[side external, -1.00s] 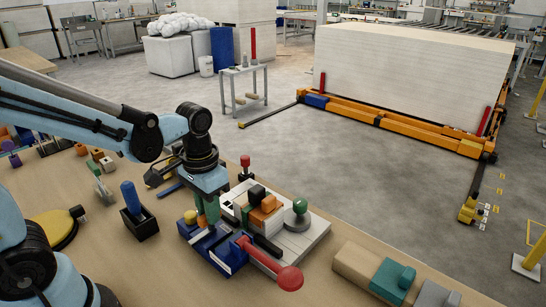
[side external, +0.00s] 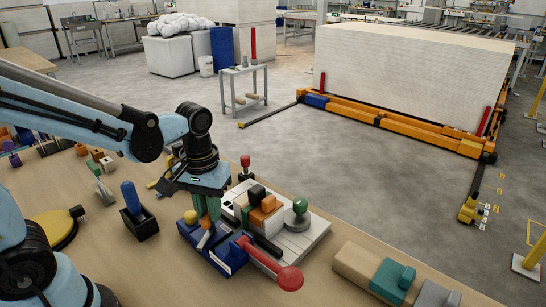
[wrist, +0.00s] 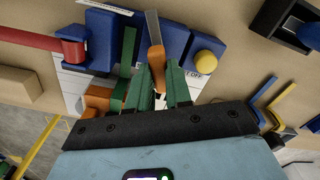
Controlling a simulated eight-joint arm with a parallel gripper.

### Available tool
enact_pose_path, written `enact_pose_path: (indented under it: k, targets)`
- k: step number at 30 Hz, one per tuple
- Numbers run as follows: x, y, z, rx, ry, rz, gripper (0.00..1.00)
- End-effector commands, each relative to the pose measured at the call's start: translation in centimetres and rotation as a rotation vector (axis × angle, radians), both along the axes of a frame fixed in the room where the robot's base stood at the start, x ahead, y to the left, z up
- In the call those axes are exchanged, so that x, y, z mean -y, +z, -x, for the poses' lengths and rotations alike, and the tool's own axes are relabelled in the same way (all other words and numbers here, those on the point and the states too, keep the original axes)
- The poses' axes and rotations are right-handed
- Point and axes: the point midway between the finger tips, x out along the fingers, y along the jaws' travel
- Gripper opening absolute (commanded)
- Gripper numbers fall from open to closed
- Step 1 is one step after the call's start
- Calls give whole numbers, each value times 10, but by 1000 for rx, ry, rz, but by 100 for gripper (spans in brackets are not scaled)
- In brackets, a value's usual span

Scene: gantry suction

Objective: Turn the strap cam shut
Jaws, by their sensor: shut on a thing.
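The strap cam's orange lever (wrist: 156,57) stands between the green fingertips of my gripper (wrist: 160,78) in the wrist view. The fingers are closed on it. A grey metal strip (wrist: 153,25) runs beyond the lever, between blue blocks (wrist: 172,38). In the side view my gripper (side external: 208,216) points down over the blue fixture (side external: 195,237), and the orange lever (side external: 205,240) shows just below the fingers. The fixture has a yellow knob (side external: 190,216) at its left. The cam's pivot is hidden.
A red-handled lever (side external: 288,278) juts from the fixture's front right. A pale board (side external: 312,232) with orange and black blocks and a green knob (side external: 300,206) lies close at right. A black box with a blue handle (side external: 130,197) stands left. Bare bench lies in front.

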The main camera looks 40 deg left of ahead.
Motion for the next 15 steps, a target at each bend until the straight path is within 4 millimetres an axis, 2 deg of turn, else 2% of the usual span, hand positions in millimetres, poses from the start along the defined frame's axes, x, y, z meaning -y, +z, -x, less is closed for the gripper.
enact_pose_path:
  k: [15]
  targets:
    - [0, 1, 0, -1, 490, -2, 0]
